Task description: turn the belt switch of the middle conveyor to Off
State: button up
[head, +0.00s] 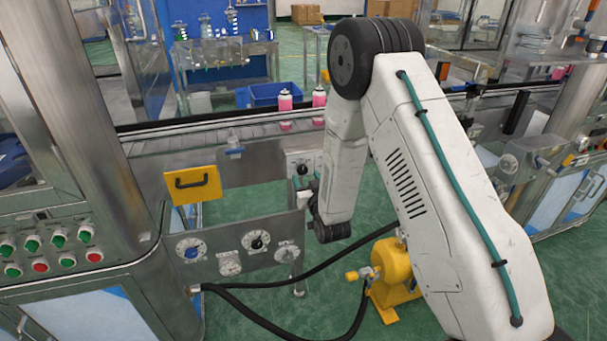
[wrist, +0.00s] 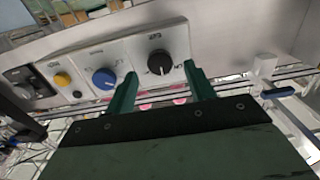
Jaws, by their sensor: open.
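A black rotary knob (wrist: 160,62) sits on a pale control plate in the wrist view, its light pointer line toward the bottom of the picture. Its label is too blurred to read surely. My gripper (wrist: 161,76) is open, with its two green fingers on either side of the knob in the picture; I cannot tell whether they touch it. A blue knob (wrist: 104,78) and a yellow button (wrist: 62,79) are left of it on the same panel. In the head view, a black knob (head: 302,169) shows on the conveyor's side panel, beside my arm; my gripper is largely hidden there.
A yellow handled plate (head: 193,184) and a gauge panel (head: 225,252) are left of my arm. A yellow floor unit (head: 392,265) and black hoses lie below. A blue-ended lever (wrist: 278,92) is right of my gripper.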

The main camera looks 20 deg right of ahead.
aim_at(303, 172)
jog(key=shift+w, duration=1.85)
jog(key=c, duration=1)
jog(key=shift+n, duration=0.3)
jog(key=n, duration=0.4)
jog(key=shift+n, duration=0.3)
jog(key=n, duration=0.4)
jog(key=shift+n, duration=0.3)
